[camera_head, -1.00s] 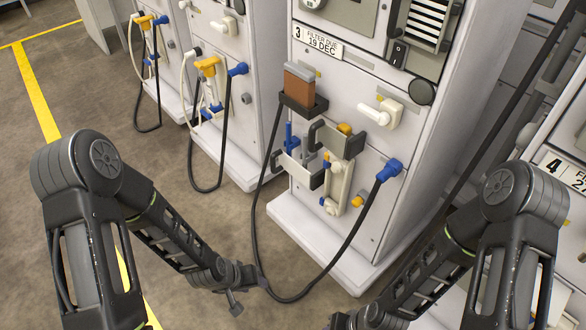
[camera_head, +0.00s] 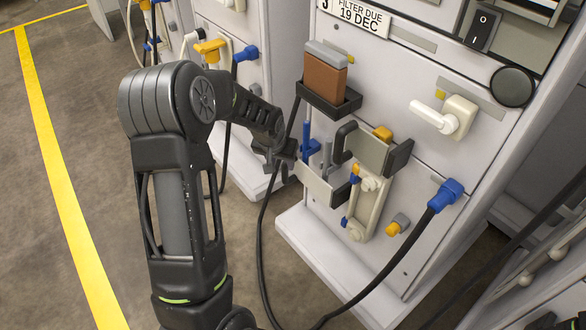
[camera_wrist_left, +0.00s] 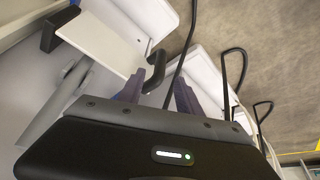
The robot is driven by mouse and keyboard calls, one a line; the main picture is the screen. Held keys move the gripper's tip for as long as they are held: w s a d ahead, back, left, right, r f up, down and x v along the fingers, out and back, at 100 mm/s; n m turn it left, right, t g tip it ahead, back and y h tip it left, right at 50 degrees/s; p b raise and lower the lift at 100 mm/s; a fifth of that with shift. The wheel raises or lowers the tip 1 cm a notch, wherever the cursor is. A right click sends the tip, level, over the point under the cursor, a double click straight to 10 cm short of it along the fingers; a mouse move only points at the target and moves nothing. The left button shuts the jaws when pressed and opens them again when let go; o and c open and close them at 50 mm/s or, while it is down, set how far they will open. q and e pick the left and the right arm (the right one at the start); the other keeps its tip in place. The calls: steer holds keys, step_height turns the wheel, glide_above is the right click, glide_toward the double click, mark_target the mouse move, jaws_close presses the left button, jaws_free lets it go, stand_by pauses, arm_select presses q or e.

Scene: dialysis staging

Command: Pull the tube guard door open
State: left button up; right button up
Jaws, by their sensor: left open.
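The tube guard door appears to be the grey panel (camera_head: 370,151) on the front of machine 3, with a black looped handle (camera_head: 343,142) at its left end and a black block (camera_head: 398,155) at its right. My left gripper (camera_head: 286,164) is left of the handle and apart from it. In the left wrist view the pale panel (camera_wrist_left: 108,40) ends in the black handle (camera_wrist_left: 156,70), which shows beyond and between the fingertips of my open, empty left gripper (camera_wrist_left: 158,94). My right gripper is not in view.
A brown block in a black holder (camera_head: 326,80) sits above the panel. A pale strip (camera_head: 318,184) and blue clamp parts (camera_head: 309,145) are close to my left gripper. A black hose (camera_head: 405,246) runs from a blue connector (camera_head: 446,195). Floor (camera_head: 45,215) is free at left.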

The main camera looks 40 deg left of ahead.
mark_target(283, 167)
arm_select(q)
steer(key=shift+f, duration=0.15)
steer(key=b+x, duration=0.2)
steer(key=x, duration=0.5)
steer(key=shift+w+a+f, duration=0.1)
steer(key=shift+w+f, duration=0.1)
steer(key=shift+f, duration=0.1)
jaws_close()
steer(key=shift+a+r, duration=0.1)
stand_by(1.2)
